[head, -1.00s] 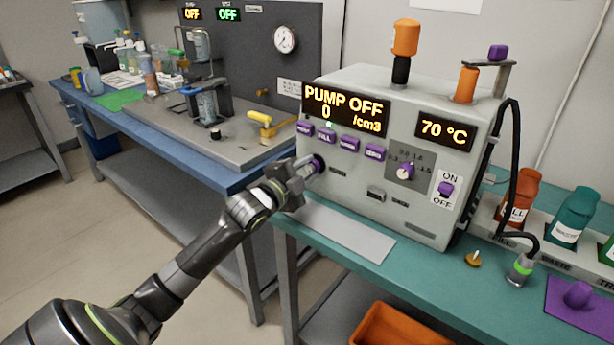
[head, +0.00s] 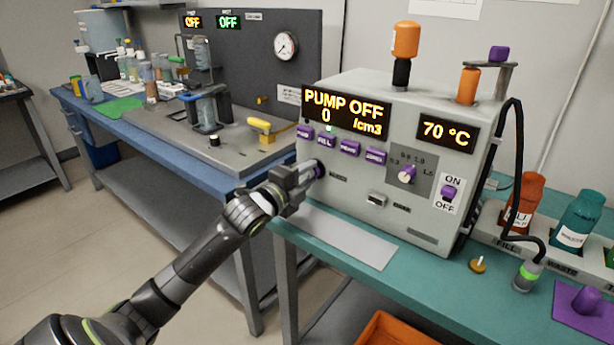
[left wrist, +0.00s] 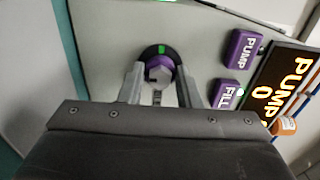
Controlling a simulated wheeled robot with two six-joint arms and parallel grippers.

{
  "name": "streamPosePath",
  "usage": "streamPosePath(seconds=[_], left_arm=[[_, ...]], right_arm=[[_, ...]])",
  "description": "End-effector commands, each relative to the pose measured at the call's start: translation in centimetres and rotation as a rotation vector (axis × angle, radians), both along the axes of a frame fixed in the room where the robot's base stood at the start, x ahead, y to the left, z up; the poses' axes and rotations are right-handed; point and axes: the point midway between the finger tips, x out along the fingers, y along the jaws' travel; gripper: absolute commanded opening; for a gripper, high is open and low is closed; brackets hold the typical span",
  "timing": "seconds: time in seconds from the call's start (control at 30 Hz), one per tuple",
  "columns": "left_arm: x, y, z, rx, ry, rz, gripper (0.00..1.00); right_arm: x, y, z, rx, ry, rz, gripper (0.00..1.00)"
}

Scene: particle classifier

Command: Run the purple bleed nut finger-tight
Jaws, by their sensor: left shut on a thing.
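The purple bleed nut (head: 319,170) sits on the left side of the front of the grey pump unit (head: 330,205), below the row of purple buttons. In the left wrist view the nut (left wrist: 158,66) shows as a purple hex in a dark round collar with a green mark at its top. My left gripper (head: 309,174) reaches it straight on. Its two fingers (left wrist: 159,86) stand on either side of the nut, shut on it. The fingers hide part of the nut in the head view. My right gripper is out of view.
The display (head: 345,110) reads PUMP OFF and 0 /cm3. Purple PUMP (left wrist: 244,49) and FILL (left wrist: 226,94) buttons lie close beside the fingers. A flat grey plate (head: 345,240) lies on the teal bench below. An orange bin (head: 395,330) stands under it.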

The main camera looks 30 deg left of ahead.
Motion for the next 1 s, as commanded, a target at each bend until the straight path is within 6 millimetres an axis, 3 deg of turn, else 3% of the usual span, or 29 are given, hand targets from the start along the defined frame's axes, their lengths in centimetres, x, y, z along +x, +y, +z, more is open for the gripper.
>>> streamPosePath(seconds=[0.2, 0.23, 0.37, 0.77, 1.0], left_arm=[[-0.1, 0.0, -0.6, -0.006, 0.012, 0.001, 0.08], [-0.1, 0.0, -0.6, -0.006, 0.013, 0.001, 0.34], [-0.1, 0.0, -0.5, -0.005, 0.01, 0.001, 0.51], [-0.6, 0.1, -0.2, -0.001, 0.004, 0.001, 0.53], [-4.1, 0.4, -0.2, 0.003, 0.007, 0.001, 0.53]], right_arm=[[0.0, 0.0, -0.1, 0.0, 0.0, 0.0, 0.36], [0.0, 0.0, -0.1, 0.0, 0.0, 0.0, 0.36], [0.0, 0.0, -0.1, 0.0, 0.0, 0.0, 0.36], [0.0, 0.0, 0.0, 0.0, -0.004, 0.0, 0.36], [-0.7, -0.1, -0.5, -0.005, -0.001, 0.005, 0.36]])
